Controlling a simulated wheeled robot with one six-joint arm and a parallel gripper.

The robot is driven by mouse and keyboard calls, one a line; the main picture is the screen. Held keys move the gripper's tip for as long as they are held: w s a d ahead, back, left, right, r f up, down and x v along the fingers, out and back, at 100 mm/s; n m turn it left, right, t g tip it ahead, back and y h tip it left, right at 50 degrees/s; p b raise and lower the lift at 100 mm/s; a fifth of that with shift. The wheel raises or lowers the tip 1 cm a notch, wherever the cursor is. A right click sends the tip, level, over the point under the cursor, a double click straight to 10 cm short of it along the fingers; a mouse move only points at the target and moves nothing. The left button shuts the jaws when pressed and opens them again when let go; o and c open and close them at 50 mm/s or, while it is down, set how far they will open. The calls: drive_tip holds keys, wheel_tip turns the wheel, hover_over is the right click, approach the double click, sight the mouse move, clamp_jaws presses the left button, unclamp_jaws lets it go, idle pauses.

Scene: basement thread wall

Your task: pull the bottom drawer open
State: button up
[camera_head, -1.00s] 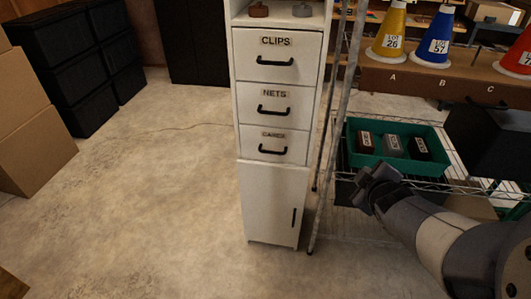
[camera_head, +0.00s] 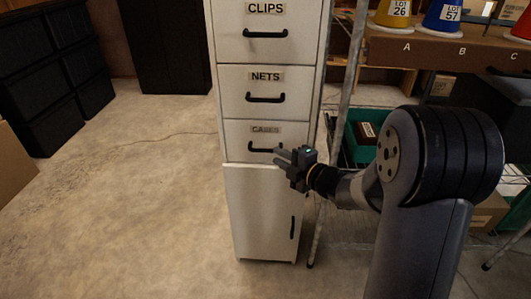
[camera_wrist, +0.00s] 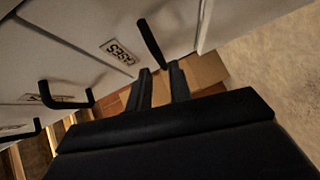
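The bottom drawer (camera_head: 240,136) is the lowest of three white drawers, above a door; its label seems to read CASES. It looks shut, flush with the drawers above. Its black bar handle (camera_head: 264,149) also shows in the wrist view (camera_wrist: 149,40). My gripper (camera_head: 282,157) is at the right end of this handle in the head view. In the wrist view my two fingers (camera_wrist: 161,72) stand a little apart, with the near end of the handle at the gap between their tips. I cannot tell whether they touch it.
The NETS drawer (camera_head: 240,92) and CLIPS drawer (camera_head: 235,32) have similar protruding handles. The lower door (camera_head: 255,205) has a vertical handle. A metal rack post (camera_head: 345,95) and a green bin (camera_head: 360,150) stand to the right. Floor to the left (camera_head: 150,200) is clear.

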sight(268, 151)
drive_tip(key=x, duration=0.6)
drive_tip(key=shift+w+a+b, duration=0.15)
drive_tip(key=shift+b, duration=0.25)
clamp_jaws()
